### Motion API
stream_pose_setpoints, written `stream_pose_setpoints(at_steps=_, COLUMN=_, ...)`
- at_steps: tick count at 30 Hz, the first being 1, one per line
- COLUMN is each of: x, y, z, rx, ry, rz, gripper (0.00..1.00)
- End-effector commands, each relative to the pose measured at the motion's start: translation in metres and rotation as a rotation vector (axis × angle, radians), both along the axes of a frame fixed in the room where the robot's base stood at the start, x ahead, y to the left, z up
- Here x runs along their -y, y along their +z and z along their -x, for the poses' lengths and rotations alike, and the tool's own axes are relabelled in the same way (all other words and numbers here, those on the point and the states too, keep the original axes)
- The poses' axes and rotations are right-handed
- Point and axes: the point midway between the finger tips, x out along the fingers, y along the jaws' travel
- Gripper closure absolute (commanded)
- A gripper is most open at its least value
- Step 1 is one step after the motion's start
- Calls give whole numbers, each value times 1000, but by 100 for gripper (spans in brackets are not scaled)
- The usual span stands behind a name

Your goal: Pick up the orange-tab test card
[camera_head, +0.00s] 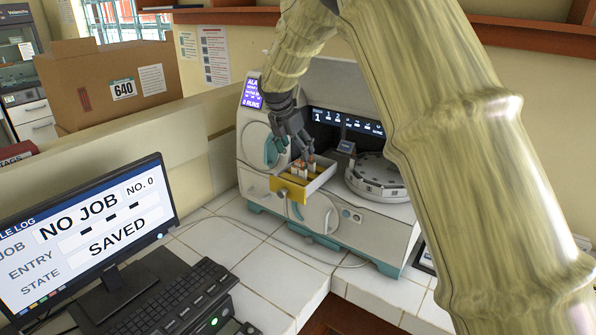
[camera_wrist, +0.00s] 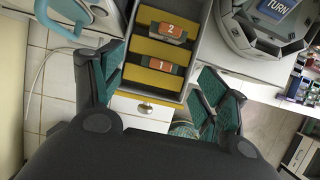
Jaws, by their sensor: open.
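Two test cards with orange tabs stand in an open yellow-fronted drawer (camera_head: 290,190) of the white analyser. In the wrist view, the tab marked 1 (camera_wrist: 160,66) is nearer my gripper, and the tab marked 2 (camera_wrist: 170,30) is farther back. Both sit in the grey tray with yellow dividers (camera_wrist: 150,50). My gripper (camera_wrist: 162,82) is open, its teal-padded fingers apart on either side of the drawer in this view, with nothing between them held. In the head view my gripper (camera_head: 302,150) hangs close over the drawer, partly hiding the cards.
The analyser (camera_head: 255,150) has a round carousel (camera_head: 375,180) to the right of the drawer. A monitor (camera_head: 90,235) and keyboard (camera_head: 170,300) stand at front left. A cardboard box (camera_head: 110,85) is behind a low wall. The tiled counter (camera_head: 240,260) before the analyser is largely clear.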

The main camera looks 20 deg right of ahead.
Motion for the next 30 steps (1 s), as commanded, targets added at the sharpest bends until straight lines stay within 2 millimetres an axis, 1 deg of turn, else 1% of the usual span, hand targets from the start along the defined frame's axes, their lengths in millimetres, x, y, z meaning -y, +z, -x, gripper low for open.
stream_pose_setpoints(at_steps=2, x=0, y=-7, z=-2, rx=-2, ry=3, rz=1, gripper=26)
stream_pose_setpoints(at_steps=6, x=1, y=-22, z=-13, rx=-6, ry=5, rz=1, gripper=26)
stream_pose_setpoints(at_steps=9, x=2, y=-29, z=-18, rx=-9, ry=5, rz=0, gripper=26)
stream_pose_setpoints(at_steps=17, x=13, y=-47, z=-22, rx=-13, ry=0, rz=0, gripper=26)
stream_pose_setpoints(at_steps=24, x=20, y=-71, z=-27, rx=-13, ry=0, rz=0, gripper=26)
stream_pose_setpoints(at_steps=30, x=22, y=-79, z=-29, rx=-11, ry=1, rz=0, gripper=26)
